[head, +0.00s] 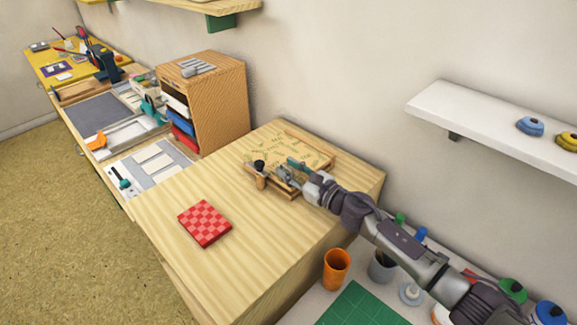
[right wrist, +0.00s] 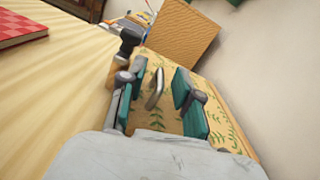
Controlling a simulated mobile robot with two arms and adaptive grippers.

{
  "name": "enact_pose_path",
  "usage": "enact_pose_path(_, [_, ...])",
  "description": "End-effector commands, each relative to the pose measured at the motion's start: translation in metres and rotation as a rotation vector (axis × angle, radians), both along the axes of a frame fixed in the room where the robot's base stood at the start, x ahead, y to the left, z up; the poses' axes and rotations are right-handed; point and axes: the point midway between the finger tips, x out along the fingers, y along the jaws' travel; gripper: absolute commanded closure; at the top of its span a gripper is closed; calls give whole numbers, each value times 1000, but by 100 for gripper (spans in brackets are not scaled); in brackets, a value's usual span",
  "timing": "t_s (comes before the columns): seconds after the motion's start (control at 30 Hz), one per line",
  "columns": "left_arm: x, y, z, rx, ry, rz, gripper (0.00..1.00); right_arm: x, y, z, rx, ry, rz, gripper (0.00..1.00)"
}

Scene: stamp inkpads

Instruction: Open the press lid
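The wooden press (head: 315,158) stands on the far right part of the wooden table. Its lid, with a green leaf pattern, lies flat and looks closed; it also shows in the right wrist view (right wrist: 160,118). A metal loop handle (right wrist: 154,90) stands up at the lid's front. A black knob (head: 259,164) is at the press's left front corner. My right gripper (head: 291,174) is open above the front of the press. In the right wrist view its teal-padded fingers (right wrist: 156,98) are on either side of the handle, with gaps showing. My left gripper is out of view.
A red checkered book (head: 205,223) lies on the table's front left. A wooden shelf unit (head: 215,95) stands behind, left of the press. A white wall shelf (head: 480,125) is at right. An orange cup (head: 336,268) stands on a surface at lower right.

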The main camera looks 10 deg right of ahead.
Motion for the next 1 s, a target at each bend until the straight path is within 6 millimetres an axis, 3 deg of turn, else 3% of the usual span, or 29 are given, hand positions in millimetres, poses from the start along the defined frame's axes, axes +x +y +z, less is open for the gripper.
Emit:
enact_pose_path(0.37, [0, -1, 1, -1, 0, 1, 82, 4, 3, 0, -1, 1, 1, 68])
enact_pose_path(0.57, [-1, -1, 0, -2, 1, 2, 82, 4, 3, 0, -1, 1, 0, 100])
enact_pose_path(1.0, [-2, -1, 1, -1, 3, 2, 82, 4, 2, 1, 1, 2, -1, 100])
